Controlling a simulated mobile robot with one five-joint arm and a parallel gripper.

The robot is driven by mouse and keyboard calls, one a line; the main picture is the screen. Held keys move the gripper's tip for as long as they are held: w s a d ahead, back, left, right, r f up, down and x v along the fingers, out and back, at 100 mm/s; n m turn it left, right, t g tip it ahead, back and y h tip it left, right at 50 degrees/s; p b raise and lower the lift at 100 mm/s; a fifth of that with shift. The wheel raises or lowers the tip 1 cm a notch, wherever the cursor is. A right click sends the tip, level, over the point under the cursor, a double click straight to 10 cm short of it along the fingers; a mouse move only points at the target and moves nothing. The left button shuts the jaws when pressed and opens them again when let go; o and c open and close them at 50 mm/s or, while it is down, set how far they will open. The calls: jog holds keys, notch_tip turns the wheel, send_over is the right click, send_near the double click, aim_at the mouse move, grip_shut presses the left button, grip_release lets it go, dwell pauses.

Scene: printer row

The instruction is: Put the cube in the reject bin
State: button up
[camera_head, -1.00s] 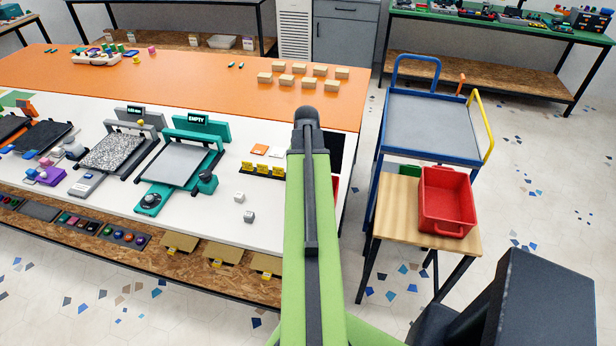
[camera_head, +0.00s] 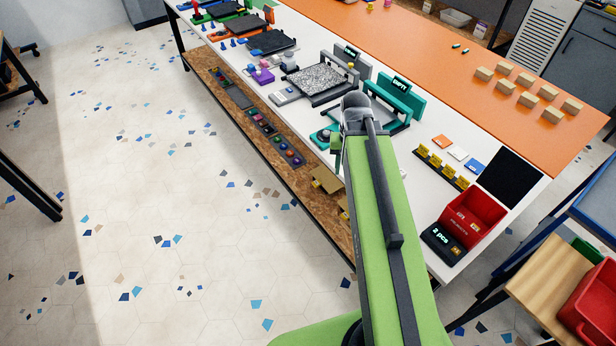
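The reject bin is a red open box (camera_head: 473,216) with lettering on its front. It stands on the white front part of the long table, right of my arm. A small black display reading "2 pcs" (camera_head: 443,243) sits at its left front. No cube shows now; my green arm covers the part of the white table left of the yellow tags. My gripper does not show; only my arm and its dark rounded joint are seen, over the table near the printers.
A teal printer marked EMPTY (camera_head: 405,97) stands behind my arm's joint. Yellow tags (camera_head: 440,167) and a black pad (camera_head: 511,175) lie near the bin. Several tan blocks (camera_head: 525,82) sit on the orange strip. A second red bin (camera_head: 592,305) rests on a wooden side table (camera_head: 548,275). The floor at left is clear.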

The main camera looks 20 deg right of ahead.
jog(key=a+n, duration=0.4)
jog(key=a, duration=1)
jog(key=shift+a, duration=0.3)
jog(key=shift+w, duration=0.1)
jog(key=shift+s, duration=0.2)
